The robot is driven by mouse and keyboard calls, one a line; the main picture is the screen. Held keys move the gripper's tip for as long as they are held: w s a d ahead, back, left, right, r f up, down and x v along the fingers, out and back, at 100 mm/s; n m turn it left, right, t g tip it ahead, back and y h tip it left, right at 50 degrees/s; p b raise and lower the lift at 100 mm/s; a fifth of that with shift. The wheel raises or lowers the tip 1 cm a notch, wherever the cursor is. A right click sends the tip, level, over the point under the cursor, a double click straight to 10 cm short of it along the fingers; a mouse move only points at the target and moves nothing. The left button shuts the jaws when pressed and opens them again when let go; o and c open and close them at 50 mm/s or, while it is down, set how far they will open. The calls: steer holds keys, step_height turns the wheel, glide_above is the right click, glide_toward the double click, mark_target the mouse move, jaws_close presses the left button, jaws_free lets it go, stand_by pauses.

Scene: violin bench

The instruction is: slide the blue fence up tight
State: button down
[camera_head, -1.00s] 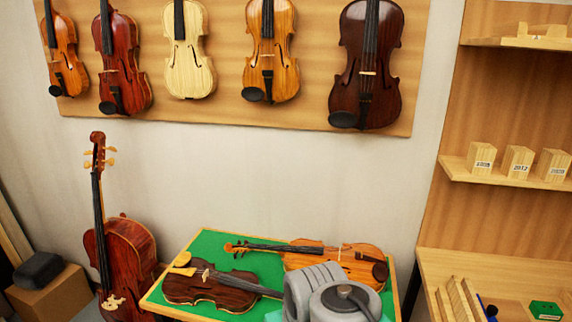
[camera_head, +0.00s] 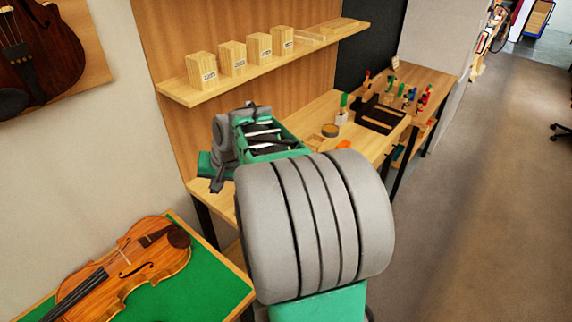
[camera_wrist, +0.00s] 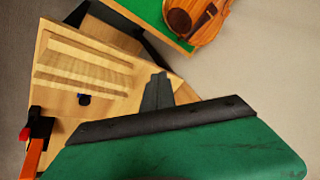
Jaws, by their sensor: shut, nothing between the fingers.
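My gripper (camera_head: 217,184) is a dark jaw in the head view, near the left end of the wooden bench (camera_head: 226,211). In the wrist view my gripper (camera_wrist: 158,78) is shut and empty, with its tips over the bench's edge area. Pale wooden strips (camera_wrist: 82,62) lie on the bench top in the wrist view. A small dark knob-like piece (camera_wrist: 84,99) is beside them; I cannot tell whether it belongs to the fence. I see no clearly blue fence in either current view; my arm hides much of the bench in the head view.
A red, black and orange tool (camera_wrist: 38,138) is at the bench's edge in the wrist view. A violin (camera_head: 140,255) lies on the green-topped table (camera_head: 205,280) at left. A shelf (camera_head: 190,95) with wooden blocks is above the bench. Open floor (camera_head: 480,220) is at right.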

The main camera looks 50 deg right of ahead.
steer(key=d+f+m, duration=0.2)
steer(key=d, duration=0.3)
steer(key=d+f+m, duration=0.1)
steer(key=d+m, duration=0.1)
steer(key=d, duration=0.4)
steer(key=d+f+m+t+p, duration=0.1)
steer(key=d+f, duration=0.1)
steer(key=d, duration=0.4)
steer(key=shift+w+f+m, duration=0.2)
steer(key=shift+f+m, duration=0.1)
steer(key=shift+m, duration=0.1)
steer(key=s+d+f+m+t, duration=0.2)
steer(key=s+d+f+m, duration=0.15)
steer(key=d, duration=0.45)
steer(key=f+b, duration=0.2)
steer(key=f, duration=0.1)
steer(key=f+b, duration=0.2)
steer(key=f, duration=0.1)
steer(key=f+b, duration=0.2)
steer(key=f, duration=0.1)
steer(key=shift+w, duration=0.25)
steer(key=shift+a, duration=0.7)
steer(key=shift+d, duration=0.6)
step_height(320, 180, up, 8)
steer(key=p, duration=0.5)
steer(key=shift+p, duration=0.3)
